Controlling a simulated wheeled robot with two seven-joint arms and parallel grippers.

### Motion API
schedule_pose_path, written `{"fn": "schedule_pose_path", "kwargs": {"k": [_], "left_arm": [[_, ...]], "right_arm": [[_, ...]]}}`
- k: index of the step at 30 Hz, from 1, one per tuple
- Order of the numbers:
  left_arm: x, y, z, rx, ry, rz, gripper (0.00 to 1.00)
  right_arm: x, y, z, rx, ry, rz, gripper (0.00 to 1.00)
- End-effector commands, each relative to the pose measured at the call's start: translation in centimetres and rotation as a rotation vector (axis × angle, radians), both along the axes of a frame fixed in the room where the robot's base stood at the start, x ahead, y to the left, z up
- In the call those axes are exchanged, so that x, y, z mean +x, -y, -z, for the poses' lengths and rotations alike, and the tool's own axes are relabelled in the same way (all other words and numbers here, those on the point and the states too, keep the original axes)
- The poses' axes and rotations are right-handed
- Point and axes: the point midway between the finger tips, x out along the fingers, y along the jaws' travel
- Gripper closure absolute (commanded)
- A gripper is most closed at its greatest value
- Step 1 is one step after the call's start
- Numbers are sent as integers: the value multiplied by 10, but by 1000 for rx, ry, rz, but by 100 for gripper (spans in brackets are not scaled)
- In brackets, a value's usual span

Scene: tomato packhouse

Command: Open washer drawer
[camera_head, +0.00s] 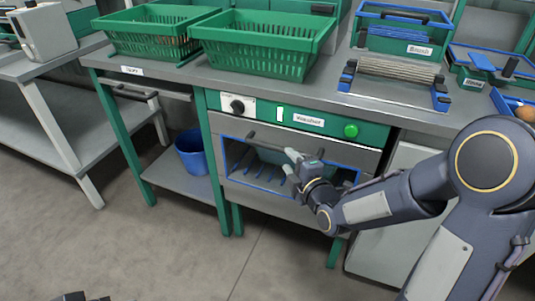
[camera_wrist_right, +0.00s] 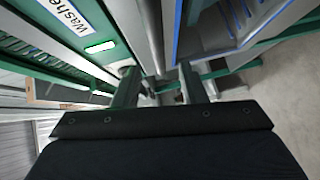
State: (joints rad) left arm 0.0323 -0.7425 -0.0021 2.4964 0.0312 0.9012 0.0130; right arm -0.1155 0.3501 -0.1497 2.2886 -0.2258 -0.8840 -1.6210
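The washer, with its green labelled panel (camera_head: 308,120), is built under the grey bench. Below the panel is a blue-edged opening (camera_head: 238,165) with blue rods inside. A dark bar handle (camera_head: 268,141) runs across its top; I cannot tell whether the drawer stands slightly out. My right gripper (camera_head: 289,162) is at the front of the opening, close to the handle, its fingers apart. In the right wrist view, a gap also shows between the fingers (camera_wrist_right: 160,88); contact with the handle is unclear. A dark part at the bottom left may be my left gripper (camera_head: 78,297).
Green baskets (camera_head: 265,40) and a roller rack (camera_head: 395,82) stand on the bench (camera_head: 200,77). A blue bucket (camera_head: 192,152) sits on the shelf at the left. Green legs (camera_head: 218,175) flank the washer. The floor in front is clear.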

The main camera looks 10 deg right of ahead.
Motion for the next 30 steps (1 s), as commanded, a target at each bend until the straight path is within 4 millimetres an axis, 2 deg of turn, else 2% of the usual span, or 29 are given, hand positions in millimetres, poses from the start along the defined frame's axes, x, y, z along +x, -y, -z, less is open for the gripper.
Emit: {"fn": "schedule_pose_path", "kwargs": {"k": [14,18,25,26,30], "left_arm": [[0,0,7,0,0,0,64],[0,0,7,0,0,0,64],[0,0,7,0,0,0,64],[0,0,7,0,0,0,64],[0,0,7,0,0,0,64]], "right_arm": [[64,-13,8,1,1,0,62],[72,-15,9,2,1,0,62],[72,-15,9,2,0,0,62],[72,-15,9,2,0,0,63],[72,-15,9,2,0,0,82]]}}
